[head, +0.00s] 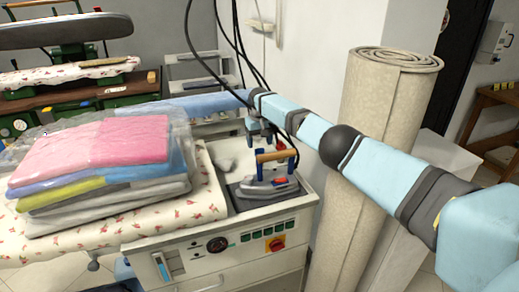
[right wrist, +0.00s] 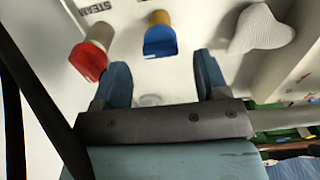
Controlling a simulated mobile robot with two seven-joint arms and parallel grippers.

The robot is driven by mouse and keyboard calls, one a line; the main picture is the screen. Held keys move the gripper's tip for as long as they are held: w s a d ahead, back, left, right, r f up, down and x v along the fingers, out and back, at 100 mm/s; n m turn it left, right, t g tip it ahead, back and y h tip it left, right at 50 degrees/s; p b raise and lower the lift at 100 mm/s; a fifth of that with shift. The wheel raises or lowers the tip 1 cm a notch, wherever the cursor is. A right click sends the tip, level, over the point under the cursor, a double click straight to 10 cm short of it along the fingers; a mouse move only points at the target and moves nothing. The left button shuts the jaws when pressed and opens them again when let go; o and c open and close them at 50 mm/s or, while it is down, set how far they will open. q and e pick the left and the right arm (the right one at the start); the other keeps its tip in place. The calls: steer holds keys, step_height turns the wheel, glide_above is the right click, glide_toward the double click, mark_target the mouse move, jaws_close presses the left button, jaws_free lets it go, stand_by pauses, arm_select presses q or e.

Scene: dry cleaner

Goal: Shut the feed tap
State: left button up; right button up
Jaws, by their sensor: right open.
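My right gripper (head: 258,128) is above the ironing unit, by its back edge. In the right wrist view its two blue fingers (right wrist: 163,72) are apart with nothing between them. Just beyond the tips is a blue tap handle (right wrist: 160,42) with a yellow-orange top. A red tap handle (right wrist: 88,60) with a pale end is to the left of the fingers. Both stand out from a white panel (right wrist: 125,35). Dark lettering is on the panel, one word reading like STEAM. I cannot tell which handle is the feed tap. My left gripper is out of view.
A pale knobbed form (right wrist: 260,30) is right of the fingers. The iron (head: 268,188) rests on the unit below the gripper. Bagged folded clothes (head: 100,145) lie to the left. Black cables hang near the wrist. A rolled carpet (head: 380,110) stands behind my right arm.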

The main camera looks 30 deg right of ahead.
mark_target(259, 152)
steer(key=shift+f, duration=1.4)
steer(key=shift+c, duration=0.4)
steer(key=c, duration=0.8)
steer(key=shift+c, duration=0.2)
